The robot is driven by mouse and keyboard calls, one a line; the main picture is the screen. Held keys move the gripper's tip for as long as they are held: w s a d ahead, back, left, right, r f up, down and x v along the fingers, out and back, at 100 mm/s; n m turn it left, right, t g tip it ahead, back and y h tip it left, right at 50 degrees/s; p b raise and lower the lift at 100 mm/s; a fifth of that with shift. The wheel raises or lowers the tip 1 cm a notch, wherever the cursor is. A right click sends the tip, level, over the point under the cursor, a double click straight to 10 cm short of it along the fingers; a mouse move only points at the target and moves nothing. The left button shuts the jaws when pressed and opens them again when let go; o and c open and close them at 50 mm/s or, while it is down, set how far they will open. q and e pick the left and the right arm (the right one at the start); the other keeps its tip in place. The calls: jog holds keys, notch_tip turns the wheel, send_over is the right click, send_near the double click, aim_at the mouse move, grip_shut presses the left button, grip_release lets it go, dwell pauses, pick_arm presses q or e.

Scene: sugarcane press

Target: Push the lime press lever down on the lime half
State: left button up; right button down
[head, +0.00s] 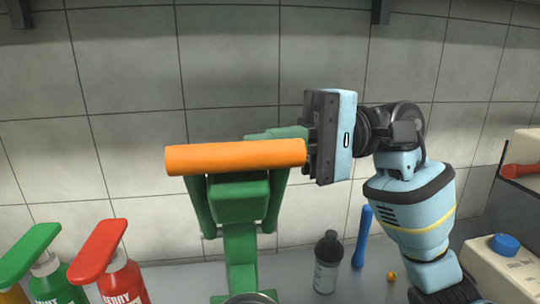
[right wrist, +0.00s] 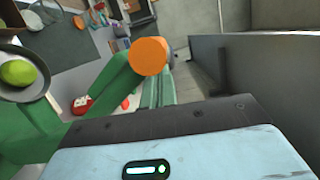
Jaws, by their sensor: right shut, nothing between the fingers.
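The lime press (head: 240,205) is green, with a thick orange handle bar (head: 235,157) across the top of its raised lever. The lime half (right wrist: 17,73) sits in a dark round cup at the left of the right wrist view. In the head view only the cup's rim (head: 250,297) shows at the bottom edge. My right gripper (head: 311,130) is shut and empty at the right end of the orange bar. Its fingertips are mostly hidden, and I cannot tell whether it touches the bar. My left gripper is not in view.
Green and red pump bottles (head: 122,280) stand at the lower left. A dark bottle (head: 327,262), a blue upright stick (head: 362,236) and a small orange ball (head: 391,276) are right of the press. A tiled wall (head: 120,80) closes off the back.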

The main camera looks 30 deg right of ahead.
aim_at(276, 172)
jog(key=s+f+n+b, duration=0.1)
jog(key=s+f+b, duration=0.1)
jog(key=s, duration=0.1)
jog(key=shift+a+n+h+b, duration=0.3)
jog(key=shift+a+n, duration=0.1)
pick_arm(q)
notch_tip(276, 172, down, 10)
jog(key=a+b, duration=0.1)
jog(key=b, duration=0.7)
pick_arm(e)
jog(key=s+a+f+n+h, duration=0.1)
jog(key=s+f+n, duration=0.4)
jog(key=f, duration=0.1)
jog(key=shift+s+a+t, duration=0.4)
jog(key=shift+f, duration=0.1)
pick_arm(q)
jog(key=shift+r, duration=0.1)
